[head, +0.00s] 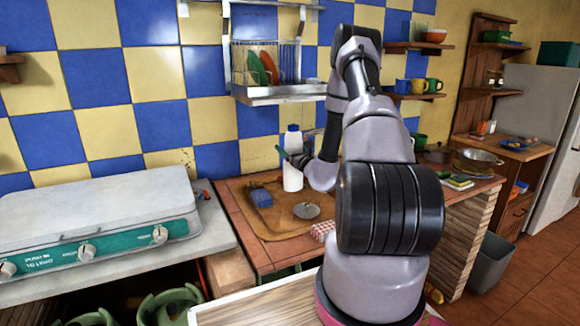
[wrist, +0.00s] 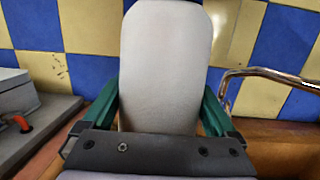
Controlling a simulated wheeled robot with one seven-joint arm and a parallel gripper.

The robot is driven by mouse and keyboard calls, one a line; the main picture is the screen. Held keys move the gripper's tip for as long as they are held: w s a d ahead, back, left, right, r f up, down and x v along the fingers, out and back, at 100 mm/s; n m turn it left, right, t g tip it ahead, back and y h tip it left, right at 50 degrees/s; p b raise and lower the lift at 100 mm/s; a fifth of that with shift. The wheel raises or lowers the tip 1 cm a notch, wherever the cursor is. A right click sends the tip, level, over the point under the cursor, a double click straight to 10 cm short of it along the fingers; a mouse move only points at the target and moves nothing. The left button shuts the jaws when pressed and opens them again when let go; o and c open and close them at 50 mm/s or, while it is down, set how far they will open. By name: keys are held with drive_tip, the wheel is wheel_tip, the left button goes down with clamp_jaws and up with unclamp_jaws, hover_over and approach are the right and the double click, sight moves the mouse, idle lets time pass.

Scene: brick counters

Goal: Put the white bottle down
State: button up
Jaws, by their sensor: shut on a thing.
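The white bottle (head: 292,172) is upright in the head view, with a blue cap (head: 293,128). It stands over the back of the brick counter, in front of the tiled wall. My gripper (head: 288,158) is shut on it around its middle. In the wrist view the bottle (wrist: 166,60) fills the space between the two green fingers of my gripper (wrist: 160,108). The bottle's base looks close to the counter, but I cannot tell whether it touches.
A chrome faucet (wrist: 270,74) is right of the bottle. A stove (head: 95,225) stands left. A dish rack (head: 280,93) hangs above.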

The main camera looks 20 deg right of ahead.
drive_tip(key=shift+f, duration=2.35)
drive_tip(key=o, duration=1)
